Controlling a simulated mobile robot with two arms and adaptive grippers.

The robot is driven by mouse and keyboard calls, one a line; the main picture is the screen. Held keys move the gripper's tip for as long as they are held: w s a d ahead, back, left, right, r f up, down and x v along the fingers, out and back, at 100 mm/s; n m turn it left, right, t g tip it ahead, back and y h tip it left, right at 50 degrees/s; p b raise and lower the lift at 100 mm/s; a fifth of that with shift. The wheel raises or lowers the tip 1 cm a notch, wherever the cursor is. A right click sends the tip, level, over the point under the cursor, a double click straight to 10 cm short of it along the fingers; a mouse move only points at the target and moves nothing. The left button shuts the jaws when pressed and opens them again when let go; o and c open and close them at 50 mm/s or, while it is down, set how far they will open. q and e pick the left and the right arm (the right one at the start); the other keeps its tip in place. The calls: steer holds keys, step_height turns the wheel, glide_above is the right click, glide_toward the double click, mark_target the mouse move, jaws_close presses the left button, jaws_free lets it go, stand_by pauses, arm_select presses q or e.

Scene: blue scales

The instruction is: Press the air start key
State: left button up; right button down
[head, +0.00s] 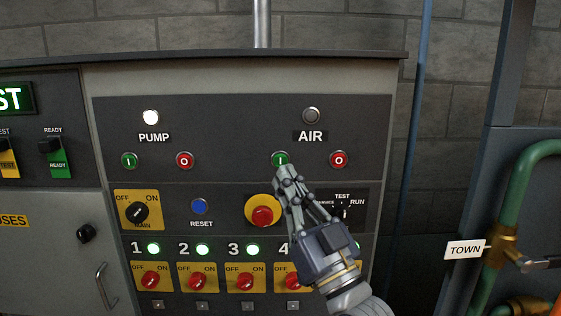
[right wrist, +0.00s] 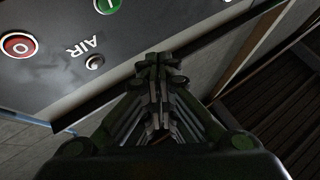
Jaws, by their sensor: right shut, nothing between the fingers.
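The AIR section has a green start key (head: 280,159) marked I and a red stop key (head: 339,159) marked O. The AIR lamp (head: 311,115) above them is dark. My right gripper (head: 286,172) is shut and empty, its fingertips just below the green key in the head view. I cannot tell whether they touch it. In the right wrist view the shut fingers (right wrist: 158,62) point at the panel, with the green key (right wrist: 108,4) cut by the top edge and the red key (right wrist: 18,45) at the left. My left gripper is not in view.
The lit PUMP lamp (head: 150,117) is on the left of the same panel. The yellow-ringed red emergency button (head: 262,215), blue reset button (head: 199,206) and mode selector (head: 342,211) lie below. A green pipe (head: 517,190) stands at the right.

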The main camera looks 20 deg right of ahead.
mark_target(280, 160)
steer(key=w+d+b, duration=0.2)
steer(key=w, duration=0.6)
steer(key=shift+w+d, duration=0.25)
stand_by(1.4)
steer(key=shift+w+d, duration=0.1)
steer(key=shift+w, duration=0.3)
steer(key=shift+w+d, duration=0.1)
steer(key=shift+w, duration=0.25)
stand_by(0.6)
steer(key=shift+s, duration=0.2)
steer(key=shift+s+a+p, duration=0.2)
steer(key=shift+s+p, duration=0.1)
steer(key=shift+s, duration=0.3)
